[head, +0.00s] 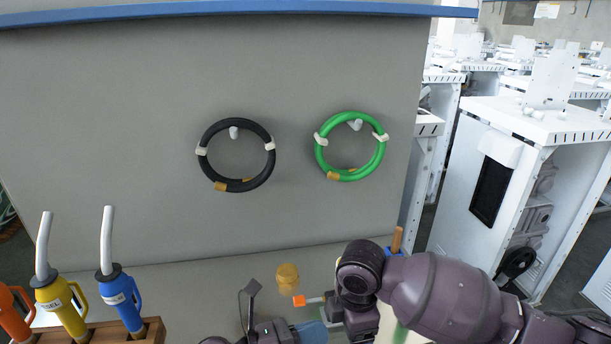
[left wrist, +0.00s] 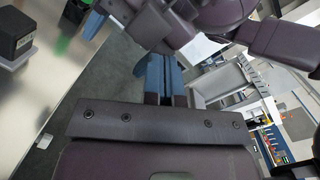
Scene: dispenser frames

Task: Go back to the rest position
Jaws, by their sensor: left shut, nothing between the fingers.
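My left gripper (head: 312,331) is at the bottom middle of the head view, partly cut off by the frame edge. Its blue fingers also show in the left wrist view (left wrist: 165,75); they are shut with nothing between them. My right arm (head: 435,290) comes in from the right and bends down at the wrist near the bottom middle, close to the left gripper. The fingers of my right gripper do not show clearly.
A black ring (head: 204,138) and a green ring (head: 381,150) hang on the grey panel (head: 110,140). A yellow bottle (head: 62,308), a blue bottle (head: 119,297) and an orange one (head: 15,310) stand at the lower left. A yellow knob-like piece (head: 288,275) sits near my left gripper.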

